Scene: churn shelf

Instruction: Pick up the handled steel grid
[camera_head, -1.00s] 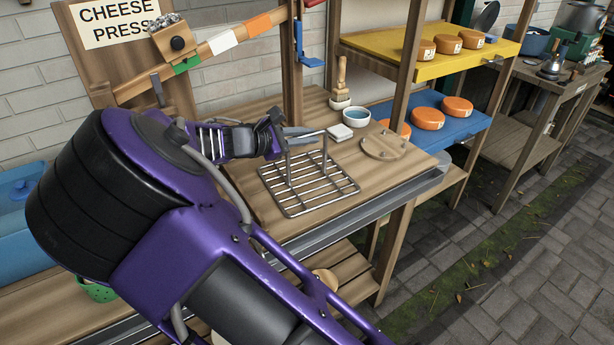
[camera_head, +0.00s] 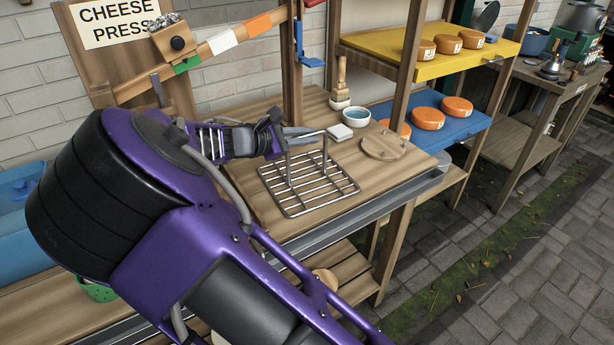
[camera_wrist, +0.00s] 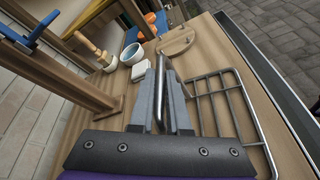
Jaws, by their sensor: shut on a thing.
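The handled steel grid (camera_head: 318,191) lies on the wooden bench top, a rack of parallel bars with a raised handle. In the head view my gripper (camera_head: 300,133) reaches in from the left at the height of the handle. In the wrist view its two grey fingers (camera_wrist: 162,92) are closed on the handle bar, and the bars of the grid (camera_wrist: 222,100) spread to the right. The grid looks flat and level on the bench; a small gap beneath it cannot be judged.
Behind the grid are a round wooden board (camera_head: 384,147), a white block (camera_head: 341,132), a blue-filled bowl (camera_head: 356,117) and a brush (camera_head: 340,93). A wooden post (camera_head: 292,75) stands close behind my gripper. A metal gutter (camera_head: 350,217) runs along the bench front.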

